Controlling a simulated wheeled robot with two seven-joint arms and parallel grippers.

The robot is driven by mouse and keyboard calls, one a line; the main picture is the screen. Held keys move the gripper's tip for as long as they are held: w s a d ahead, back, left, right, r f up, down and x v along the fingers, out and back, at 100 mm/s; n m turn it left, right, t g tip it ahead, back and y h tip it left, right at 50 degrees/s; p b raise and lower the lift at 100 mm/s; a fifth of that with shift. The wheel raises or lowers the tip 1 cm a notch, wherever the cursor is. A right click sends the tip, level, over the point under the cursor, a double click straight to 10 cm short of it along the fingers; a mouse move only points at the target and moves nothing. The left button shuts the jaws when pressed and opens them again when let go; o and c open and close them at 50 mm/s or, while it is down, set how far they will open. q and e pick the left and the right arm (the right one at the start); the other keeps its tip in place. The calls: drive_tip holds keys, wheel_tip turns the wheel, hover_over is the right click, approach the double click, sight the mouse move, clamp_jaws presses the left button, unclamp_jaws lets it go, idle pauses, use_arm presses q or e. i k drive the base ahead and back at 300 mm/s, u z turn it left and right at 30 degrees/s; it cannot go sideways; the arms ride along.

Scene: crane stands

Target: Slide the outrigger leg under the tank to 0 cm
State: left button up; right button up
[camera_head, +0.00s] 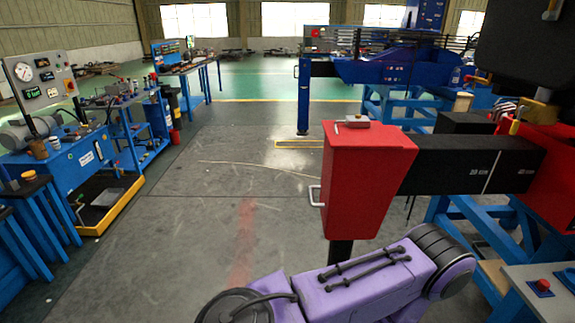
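A red outrigger leg head (367,175) stands at the centre-right, with a silver handle (314,196) on its left side and a dark post (340,252) below. A black beam (440,165) runs from it into a red housing (553,165) at the right. White markings on the beam seem to read 20 cm and 40 cm, with a white line between them. A large dark body (525,45), perhaps the tank, hangs above the housing at the upper right. A purple arm of mine crosses the bottom, in front of the leg. Neither of my grippers is in view.
A blue bench (75,165) with gauges and a yellow-rimmed tray (112,205) stands at the left. Blue stand frames are under the beam and housing. A grey panel with a red button (542,285) is at the lower right. The floor left of the leg is clear.

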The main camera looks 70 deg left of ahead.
sight(367, 164)
drive_tip(key=k, duration=0.2)
drive_tip(key=u, duration=1.95)
drive_tip(key=i, duration=0.5)
drive_tip(key=z, duration=0.5)
drive_tip(key=k, duration=1.05)
drive_tip(key=u, duration=0.5)
drive_tip(key=i, duration=1.65)
drive_tip(key=z, duration=0.65)
